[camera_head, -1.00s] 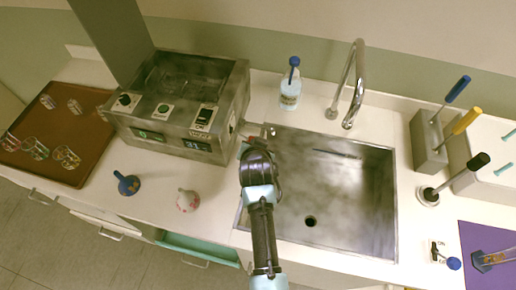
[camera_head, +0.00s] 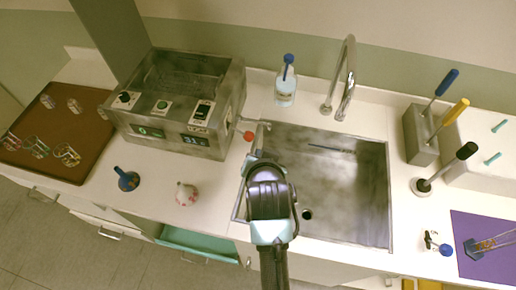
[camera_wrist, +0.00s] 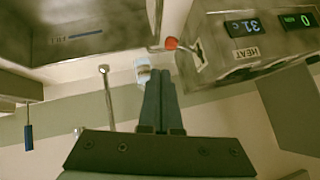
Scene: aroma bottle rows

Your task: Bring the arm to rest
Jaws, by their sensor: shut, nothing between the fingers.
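My arm reaches up from the bottom of the head view, over the left part of the sink (camera_head: 345,215). My gripper shows in the wrist view (camera_wrist: 160,78), its two dark fingers shut together with nothing between them. In the head view my own arm mostly hides the gripper. The wrist view is upside down; the fingers point toward the red knob (camera_wrist: 171,43) on the side of the heating bath and overlap the view of the white bottle (camera_wrist: 143,70).
The heating bath (camera_head: 180,140) stands left of the sink, the tap (camera_head: 345,85) behind it. A blue-capped bottle (camera_head: 286,90) stands at the back. A brown tray (camera_head: 75,165) is far left, a tool block (camera_head: 418,135) right. A teal drawer (camera_head: 200,243) is open in front.

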